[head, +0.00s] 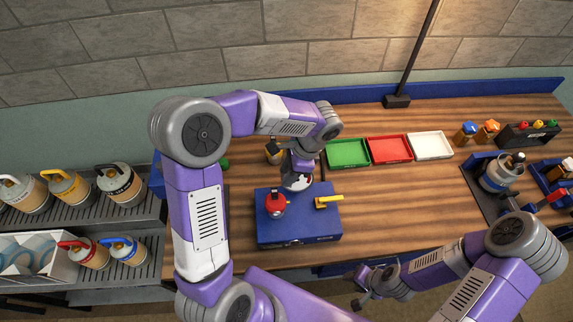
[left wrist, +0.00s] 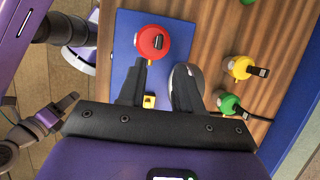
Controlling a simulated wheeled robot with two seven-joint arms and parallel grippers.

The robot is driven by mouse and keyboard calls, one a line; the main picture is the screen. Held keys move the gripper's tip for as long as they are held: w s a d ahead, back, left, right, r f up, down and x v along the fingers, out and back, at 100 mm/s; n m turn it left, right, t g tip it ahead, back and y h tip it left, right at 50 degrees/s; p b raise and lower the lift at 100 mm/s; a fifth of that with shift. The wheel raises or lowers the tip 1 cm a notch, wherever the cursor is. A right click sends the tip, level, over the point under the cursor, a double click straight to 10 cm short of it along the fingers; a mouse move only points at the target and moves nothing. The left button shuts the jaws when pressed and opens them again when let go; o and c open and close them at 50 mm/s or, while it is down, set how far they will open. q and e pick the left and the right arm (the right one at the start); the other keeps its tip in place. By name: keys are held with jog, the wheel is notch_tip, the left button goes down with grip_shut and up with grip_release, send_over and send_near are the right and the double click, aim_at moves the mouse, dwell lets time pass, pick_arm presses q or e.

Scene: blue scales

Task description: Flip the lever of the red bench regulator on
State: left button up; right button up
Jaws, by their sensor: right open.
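The red bench regulator (head: 276,204) is a round red body with a dark lever on top, standing on a blue plate (head: 299,236). In the left wrist view the red regulator (left wrist: 146,42) lies just beyond my fingertips, its black lever (left wrist: 159,42) on its right part. My left gripper (left wrist: 163,68) is open and empty, pointing at the regulator without visible contact. In the head view my left gripper (head: 298,184) is above the plate, right of the regulator and partly hidden by its own wrist. My right gripper (head: 364,286) is open and empty near the table's front edge.
Green (left wrist: 230,102) and yellow (left wrist: 240,67) regulators stand beside the plate. Green (head: 348,153), red (head: 390,149) and white (head: 431,145) trays lie behind. The wooden table is clear right of the plate.

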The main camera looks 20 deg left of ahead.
aim_at(275, 188)
pick_arm(q)
jog(key=x, duration=0.4)
jog(key=s+x, duration=0.1)
jog(key=x, duration=0.1)
jog(key=shift+a+f, duration=0.15)
jog(key=shift+a, duration=0.35)
grip_shut()
